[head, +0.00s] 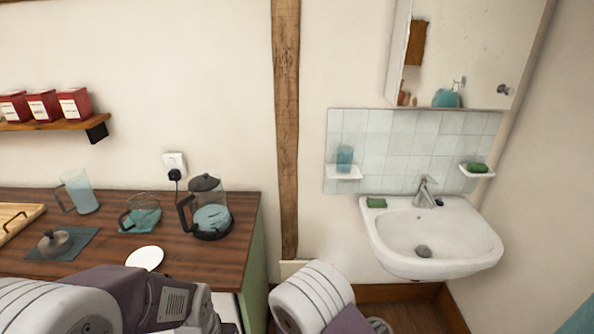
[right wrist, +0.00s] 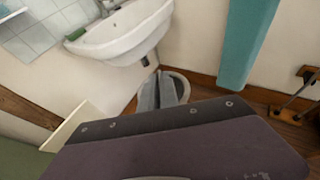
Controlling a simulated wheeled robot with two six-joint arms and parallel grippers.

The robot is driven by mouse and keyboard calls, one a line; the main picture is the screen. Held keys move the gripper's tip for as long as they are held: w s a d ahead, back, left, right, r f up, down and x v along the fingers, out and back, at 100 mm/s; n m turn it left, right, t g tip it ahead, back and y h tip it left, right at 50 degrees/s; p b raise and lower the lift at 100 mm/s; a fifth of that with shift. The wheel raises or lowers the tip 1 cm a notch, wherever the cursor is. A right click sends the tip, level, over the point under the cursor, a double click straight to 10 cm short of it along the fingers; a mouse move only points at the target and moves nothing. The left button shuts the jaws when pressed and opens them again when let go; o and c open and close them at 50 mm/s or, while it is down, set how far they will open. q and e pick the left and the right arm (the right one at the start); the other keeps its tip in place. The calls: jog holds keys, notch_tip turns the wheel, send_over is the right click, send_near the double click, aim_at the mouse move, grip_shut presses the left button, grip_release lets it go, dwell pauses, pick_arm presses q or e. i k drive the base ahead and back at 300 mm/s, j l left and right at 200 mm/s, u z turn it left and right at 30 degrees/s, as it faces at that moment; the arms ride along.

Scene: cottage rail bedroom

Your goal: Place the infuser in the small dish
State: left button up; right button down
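A small grey metal piece with a knob, which looks like the infuser (head: 54,243), sits on a blue-grey mat (head: 79,249) at the left of the wooden counter. A small white dish (head: 145,258) lies near the counter's front edge, to the right of the mat, and looks empty. My left arm crosses the lower left of the head view, and its fingertips do not show. My right arm is low in the middle, right of the counter. In the right wrist view, the right gripper (right wrist: 159,92) shows two grey fingers close together with nothing visible between them, well away from infuser and dish.
A glass kettle (head: 210,216), a teal glass cup (head: 141,214) and a clear jug (head: 80,194) stand on the counter (head: 180,260). A wooden tray (head: 16,219) is at its left end. A white sink (head: 432,238) hangs at the right.

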aim_at(146, 262)
jog(key=j, duration=0.8)
jog(key=k+j, duration=0.1)
jog(key=j, duration=0.7)
